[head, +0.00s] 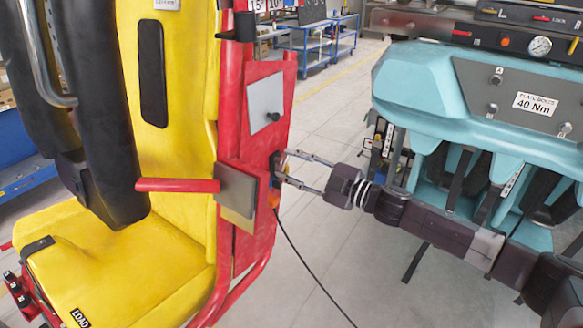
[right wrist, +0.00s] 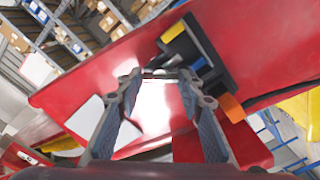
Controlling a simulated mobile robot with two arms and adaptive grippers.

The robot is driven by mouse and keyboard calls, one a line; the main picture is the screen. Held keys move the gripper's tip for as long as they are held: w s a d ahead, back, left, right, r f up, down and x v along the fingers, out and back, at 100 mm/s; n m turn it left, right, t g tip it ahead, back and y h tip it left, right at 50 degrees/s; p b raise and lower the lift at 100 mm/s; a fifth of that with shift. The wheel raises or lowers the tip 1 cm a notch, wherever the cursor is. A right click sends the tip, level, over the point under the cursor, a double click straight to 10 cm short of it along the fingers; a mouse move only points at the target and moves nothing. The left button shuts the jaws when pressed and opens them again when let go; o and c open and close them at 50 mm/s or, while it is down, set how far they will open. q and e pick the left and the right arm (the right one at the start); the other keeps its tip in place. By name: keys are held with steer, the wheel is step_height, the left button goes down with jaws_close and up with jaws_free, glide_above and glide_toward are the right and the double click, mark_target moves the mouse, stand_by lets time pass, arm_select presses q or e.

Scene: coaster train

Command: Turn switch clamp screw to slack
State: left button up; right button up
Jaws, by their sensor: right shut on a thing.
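The switch (head: 276,168) is a dark block on the side of the red seat frame (head: 248,150), with an orange part below it and a black cable hanging down. In the right wrist view the switch (right wrist: 196,58) shows as a dark bracket with yellow, blue and orange parts. My right gripper (head: 282,168) reaches in from the right at the switch. In the right wrist view its fingertips (right wrist: 160,76) are spread apart and hold the small grey clamp screw (right wrist: 160,72) between them, beside the dark bracket. The screw's far end is hidden. My left gripper is out of view.
A yellow seat (head: 120,255) with black padded restraints (head: 95,110) stands left of the red frame. A turquoise machine part (head: 430,85) with a "40 Nm" plate stands at the right. Open floor (head: 330,100) lies between them. A blue trolley (head: 310,40) is farther back.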

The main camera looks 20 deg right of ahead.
steer(key=n+b, duration=0.7)
steer(key=n, duration=1.7)
steer(key=shift+f+b, duration=0.2)
steer(key=shift+b, duration=0.2)
steer(key=o, duration=0.9)
steer(key=shift+o, duration=1.3)
steer(key=shift+r, duration=0.1)
